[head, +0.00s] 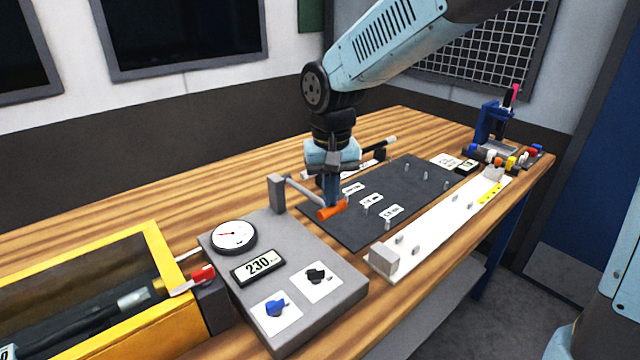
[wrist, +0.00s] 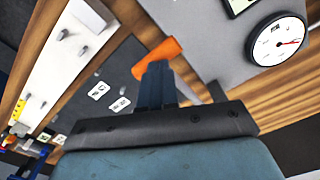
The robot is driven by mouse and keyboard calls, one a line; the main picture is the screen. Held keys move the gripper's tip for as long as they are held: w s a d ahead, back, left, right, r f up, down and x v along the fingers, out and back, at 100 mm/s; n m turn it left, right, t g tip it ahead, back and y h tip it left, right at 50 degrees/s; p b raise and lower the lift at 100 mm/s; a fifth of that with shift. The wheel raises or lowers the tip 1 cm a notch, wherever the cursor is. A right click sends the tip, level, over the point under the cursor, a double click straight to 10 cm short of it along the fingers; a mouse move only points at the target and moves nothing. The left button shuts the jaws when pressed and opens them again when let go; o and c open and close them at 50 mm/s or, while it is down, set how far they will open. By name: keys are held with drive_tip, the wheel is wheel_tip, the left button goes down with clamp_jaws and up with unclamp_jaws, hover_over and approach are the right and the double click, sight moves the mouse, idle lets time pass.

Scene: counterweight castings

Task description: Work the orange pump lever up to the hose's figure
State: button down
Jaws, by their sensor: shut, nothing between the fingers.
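The orange pump lever grip (head: 332,209) is at the end of a grey rod hinged on a post (head: 277,194) at the back of the grey pump panel (head: 330,265). My gripper (head: 331,200) is shut and empty, fingers pointing down at the grip. In the wrist view the shut fingers (wrist: 158,78) lie against or just over the orange grip (wrist: 157,58); I cannot tell if they touch. The panel bears a round dial gauge (head: 233,236) with a red needle, also in the wrist view (wrist: 279,40), and a display (head: 258,267) reading 230. The hose (head: 60,335) lies partly hidden in the yellow-framed box.
A blue knob (head: 276,307) and a black knob (head: 317,275) sit on the panel. The yellow box (head: 165,270) with a red-handled valve (head: 202,274) stands left. Right are a dark pegged mat (head: 410,190), a white pegged rail (head: 440,225) and a blue press (head: 492,125).

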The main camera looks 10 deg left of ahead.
wheel_tip(320, 180, up, 7)
drive_tip(key=shift+r, duration=0.15)
idle(0.9)
drive_tip(key=shift+d, duration=0.1)
